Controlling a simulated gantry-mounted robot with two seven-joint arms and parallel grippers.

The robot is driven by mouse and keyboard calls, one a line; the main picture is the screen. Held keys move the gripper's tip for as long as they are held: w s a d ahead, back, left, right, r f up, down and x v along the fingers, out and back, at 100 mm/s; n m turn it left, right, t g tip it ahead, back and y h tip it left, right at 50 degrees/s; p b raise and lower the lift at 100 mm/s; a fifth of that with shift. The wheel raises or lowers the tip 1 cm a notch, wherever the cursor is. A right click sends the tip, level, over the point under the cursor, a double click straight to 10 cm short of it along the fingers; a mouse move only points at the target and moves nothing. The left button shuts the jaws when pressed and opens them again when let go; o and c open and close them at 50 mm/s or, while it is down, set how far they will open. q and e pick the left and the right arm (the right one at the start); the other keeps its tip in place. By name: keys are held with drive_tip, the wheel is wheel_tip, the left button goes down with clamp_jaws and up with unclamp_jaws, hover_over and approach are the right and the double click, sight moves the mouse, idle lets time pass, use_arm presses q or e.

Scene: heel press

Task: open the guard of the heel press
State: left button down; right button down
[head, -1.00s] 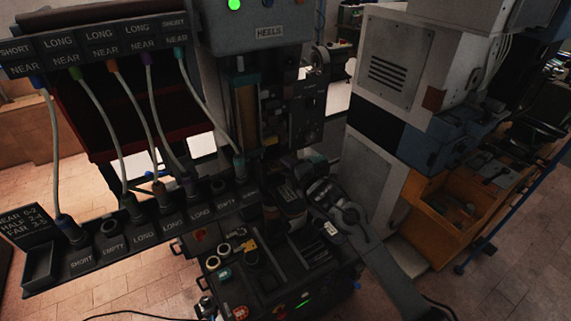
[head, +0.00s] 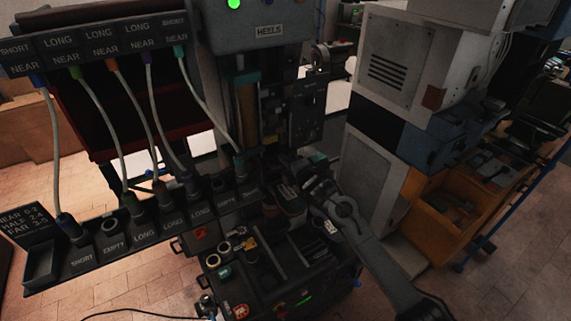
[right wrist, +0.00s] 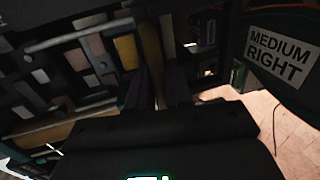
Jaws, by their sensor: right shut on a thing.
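The heel press (head: 269,31) stands at the centre of the head view, with a HEELS label and a green light on its top housing. My right gripper (head: 308,187) is low at the press's right side, its arm coming from the lower right. In the right wrist view its dark fingers (right wrist: 158,88) are closed around a yellow-brown bar (right wrist: 150,48). I cannot tell from the picture whether this bar belongs to the guard, and the guard's outline is lost in the dark parts. My left gripper is in neither view.
A rack of labelled sockets (head: 140,232) with hanging cables stands at left front. A control box (head: 262,272) with buttons is below the press. A grey-white machine (head: 390,65) and an orange bin (head: 440,205) are close on the right. A MEDIUM RIGHT sign (right wrist: 279,57) is near my right wrist.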

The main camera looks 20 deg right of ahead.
drive_tip(key=shift+r, duration=0.1)
wheel_tip(320, 180, up, 10)
drive_tip(key=p, duration=0.5)
drive_tip(key=shift+f, duration=0.2)
drive_tip(key=c, duration=1.2)
unclamp_jaws()
drive_tip(key=shift+s, duration=0.1)
